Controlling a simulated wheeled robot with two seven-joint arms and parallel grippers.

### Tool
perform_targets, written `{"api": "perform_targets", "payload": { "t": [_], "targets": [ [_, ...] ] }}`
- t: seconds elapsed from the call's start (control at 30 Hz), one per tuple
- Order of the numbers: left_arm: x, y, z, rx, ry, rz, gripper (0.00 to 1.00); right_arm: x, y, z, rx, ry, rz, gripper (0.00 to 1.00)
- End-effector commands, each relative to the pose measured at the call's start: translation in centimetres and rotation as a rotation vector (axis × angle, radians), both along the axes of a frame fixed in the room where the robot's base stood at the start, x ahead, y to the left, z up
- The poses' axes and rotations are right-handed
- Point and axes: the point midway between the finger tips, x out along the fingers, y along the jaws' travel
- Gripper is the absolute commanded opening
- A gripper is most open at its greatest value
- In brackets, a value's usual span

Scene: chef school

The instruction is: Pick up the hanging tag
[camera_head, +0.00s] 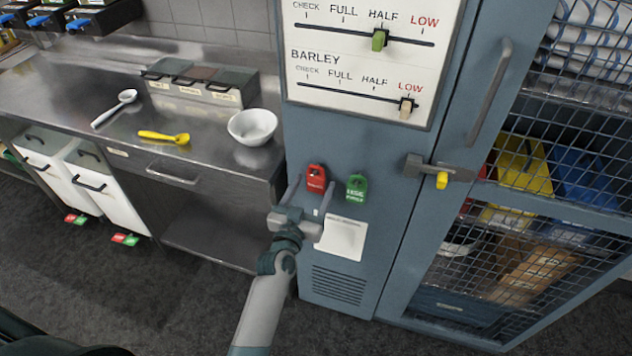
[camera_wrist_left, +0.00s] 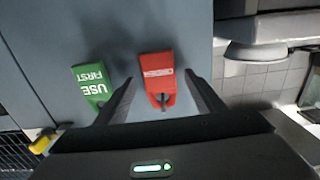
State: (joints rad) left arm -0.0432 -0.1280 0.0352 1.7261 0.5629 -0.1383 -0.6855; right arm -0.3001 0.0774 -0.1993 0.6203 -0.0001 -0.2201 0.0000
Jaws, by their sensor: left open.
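Two tags hang side by side on the blue-grey cabinet front: a red tag (camera_head: 317,179) and, to its right, a green tag (camera_head: 356,187) whose wording shows as "USE FIRST" in the left wrist view (camera_wrist_left: 92,84). My left gripper (camera_head: 310,195) is open at the cabinet front. In the left wrist view the red tag (camera_wrist_left: 158,80) lies between the two spread fingers (camera_wrist_left: 160,95), and the green tag is outside them on the left. I cannot tell how near the fingers are to the red tag's sides. My right gripper is not in view.
A white notice (camera_head: 341,238) is on the cabinet below the tags. A door latch with a yellow knob (camera_head: 441,180) sticks out to the right, beside a mesh door (camera_head: 535,190).

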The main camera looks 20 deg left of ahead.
Motion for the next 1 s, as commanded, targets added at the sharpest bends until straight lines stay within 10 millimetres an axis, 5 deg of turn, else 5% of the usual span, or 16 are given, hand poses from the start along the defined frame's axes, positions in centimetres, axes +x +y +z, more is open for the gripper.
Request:
{"api": "perform_targets", "payload": {
  "t": [0.2,0.4,1.0],
  "targets": [
    [0.0,0.0,0.0,0.0,0.0,0.0,0.62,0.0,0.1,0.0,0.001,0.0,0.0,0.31],
    [0.0,0.0,0.0,0.0,0.0,0.0,0.19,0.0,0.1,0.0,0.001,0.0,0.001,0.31],
    [0.0,0.0,1.6,-0.001,-0.003,0.001,0.19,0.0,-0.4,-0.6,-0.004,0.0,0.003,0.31]
  ]
}}
